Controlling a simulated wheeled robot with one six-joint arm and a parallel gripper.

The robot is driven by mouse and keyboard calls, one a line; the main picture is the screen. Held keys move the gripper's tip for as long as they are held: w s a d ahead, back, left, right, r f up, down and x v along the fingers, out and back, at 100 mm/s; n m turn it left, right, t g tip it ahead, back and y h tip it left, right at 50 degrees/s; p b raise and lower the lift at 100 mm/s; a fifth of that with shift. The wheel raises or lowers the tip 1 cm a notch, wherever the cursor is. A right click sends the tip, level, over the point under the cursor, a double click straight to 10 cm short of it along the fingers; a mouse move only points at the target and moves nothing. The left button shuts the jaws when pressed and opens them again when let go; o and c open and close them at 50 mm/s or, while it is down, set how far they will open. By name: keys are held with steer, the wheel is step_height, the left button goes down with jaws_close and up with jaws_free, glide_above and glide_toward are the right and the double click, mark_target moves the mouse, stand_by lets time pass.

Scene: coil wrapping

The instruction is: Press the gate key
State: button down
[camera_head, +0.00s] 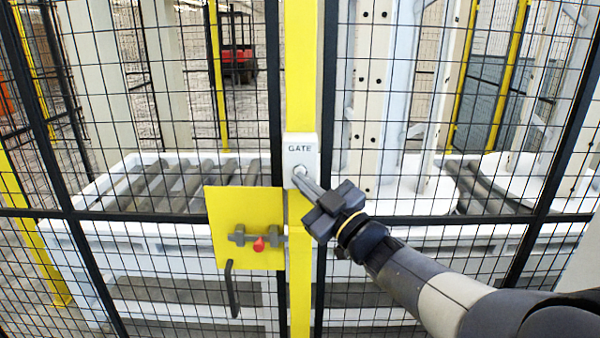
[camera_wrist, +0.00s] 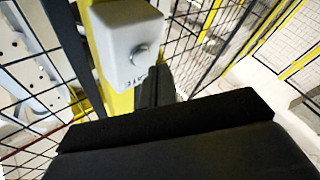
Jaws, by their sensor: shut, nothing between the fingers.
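A white box marked GATE (camera_head: 300,150) is fixed on a yellow post, with a round grey key (camera_head: 299,170) low on its face. My gripper (camera_head: 303,180) is shut and empty, with its fingertips at the key or just in front of it; I cannot tell whether they touch. In the wrist view the white box (camera_wrist: 122,40) is at the upper middle, tilted, and the round key (camera_wrist: 140,53) shows on its face. The shut fingers of my gripper (camera_wrist: 158,72) point up close beside the key there.
The yellow post (camera_head: 301,80) stands between black mesh fence panels. A yellow latch plate (camera_head: 225,215) with a red knob (camera_head: 259,244) and a black handle (camera_head: 231,290) is left of the post. Behind the fence lies a white-framed roller conveyor (camera_head: 110,205). A red forklift (camera_head: 238,55) stands far back.

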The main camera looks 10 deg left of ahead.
steer(key=shift+w+a, duration=0.1)
steer(key=shift+w, duration=0.3)
steer(key=shift+w+a, duration=0.1)
steer(key=shift+w, duration=0.3)
stand_by(0.7)
steer(key=shift+s, duration=0.1)
steer(key=shift+s+d+b, duration=0.2)
steer(key=shift+s+b, duration=0.4)
steer(key=shift+s, duration=0.1)
steer(key=shift+s, duration=0.1)
steer(key=s, duration=0.2)
steer(key=s+d+b, duration=0.1)
steer(key=s, duration=0.1)
steer(key=shift+s, duration=0.35)
